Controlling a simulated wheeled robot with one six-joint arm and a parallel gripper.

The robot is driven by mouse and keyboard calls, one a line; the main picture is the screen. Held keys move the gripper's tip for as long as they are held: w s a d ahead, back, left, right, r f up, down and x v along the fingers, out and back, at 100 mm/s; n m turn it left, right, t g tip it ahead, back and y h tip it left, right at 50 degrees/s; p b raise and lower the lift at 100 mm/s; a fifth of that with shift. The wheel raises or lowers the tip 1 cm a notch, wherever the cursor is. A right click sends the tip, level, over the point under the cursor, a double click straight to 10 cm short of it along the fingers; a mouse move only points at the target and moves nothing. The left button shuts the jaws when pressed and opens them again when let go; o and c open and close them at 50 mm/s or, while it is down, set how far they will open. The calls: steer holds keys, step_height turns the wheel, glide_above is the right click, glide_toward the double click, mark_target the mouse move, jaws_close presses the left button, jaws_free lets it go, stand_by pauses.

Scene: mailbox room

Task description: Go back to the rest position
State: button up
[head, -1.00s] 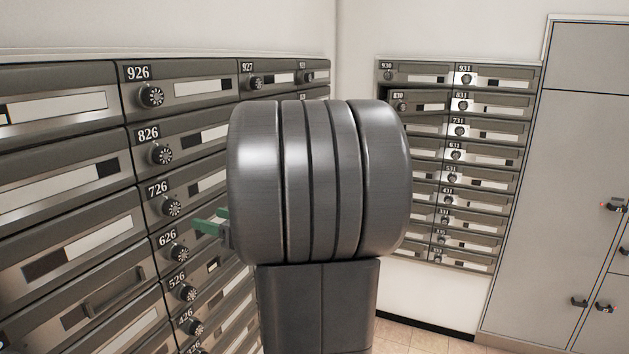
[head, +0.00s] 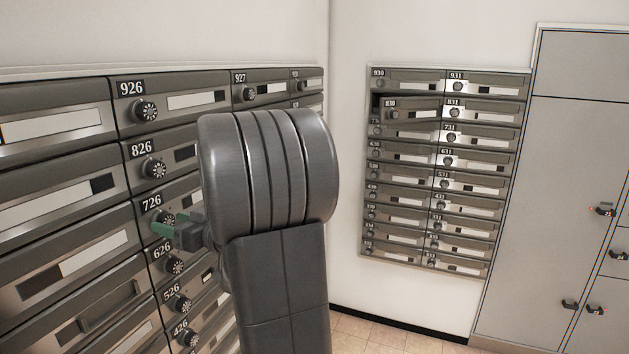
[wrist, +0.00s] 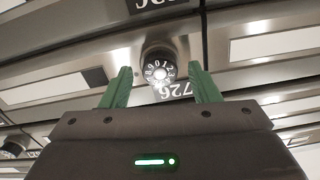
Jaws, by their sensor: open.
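My gripper (head: 163,229) is at the left wall of mailboxes in the head view, beside the dial of mailbox 726 (head: 152,200). Its green fingers (wrist: 160,88) are open in the wrist view, with nothing held between them. A round numbered dial (wrist: 158,70) shows just beyond the gap between the fingertips, and the 726 label (wrist: 174,91) appears upside down below it. I cannot tell whether a fingertip touches the mailbox front. My grey arm hides part of the left mailbox wall in the head view.
A second mailbox bank (head: 440,185) hangs on the back wall. The door of mailbox 830 (head: 411,113) there stands partly open. A tall grey cabinet (head: 560,180) with handles is at the right. Tiled floor (head: 375,338) shows at the bottom.

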steer(key=b+v, duration=0.3)
steer(key=v, duration=1.1)
steer(key=p+x, duration=0.3)
steer(key=x, duration=1.1)
steer(key=shift+r, duration=0.1)
steer(key=shift+w+a+n, duration=0.1)
steer(key=shift+n, duration=1.4)
steer(key=n, duration=0.1)
steer(key=n+b, duration=0.1)
steer(key=n, duration=0.1)
steer(key=n+b, duration=0.1)
steer(key=n, duration=0.1)
steer(key=shift+f, duration=0.25)
steer(key=n+b, duration=0.2)
steer(key=n, duration=0.2)
steer(key=shift+n+b, duration=0.35)
steer(key=shift+n, duration=0.05)
steer(key=shift+r+n+b, duration=0.15)
steer(key=shift+n+b, duration=0.5)
steer(key=shift+n, duration=0.95)
